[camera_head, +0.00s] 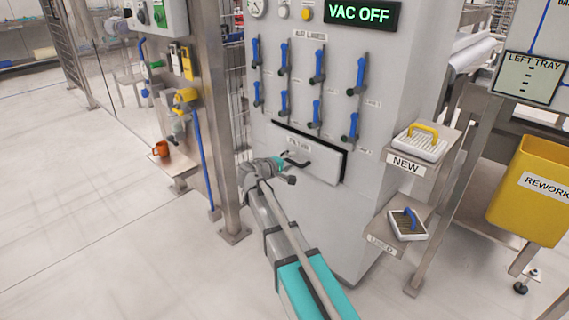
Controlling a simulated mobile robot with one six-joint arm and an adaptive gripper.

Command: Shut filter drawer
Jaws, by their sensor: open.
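The filter drawer (318,158) is a pale front low on the grey cabinet, with a small label and a black handle (298,162). A dark gap shows along its top and right edges, so the front appears to stand out from the cabinet. My gripper (284,159) is at the left end of the handle, at the end of my grey and teal arm. Its fingers are small and partly hidden by my wrist. It is open, and I cannot tell whether it touches the handle.
Blue-handled valves (318,67) line the cabinet above the drawer, under a "VAC OFF" display (362,14). At right are a "NEW" shelf (405,162) with a yellow-handled filter (420,143), a lower shelf with a blue-handled filter (407,223), and a yellow rework bin (530,195). Floor at left is clear.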

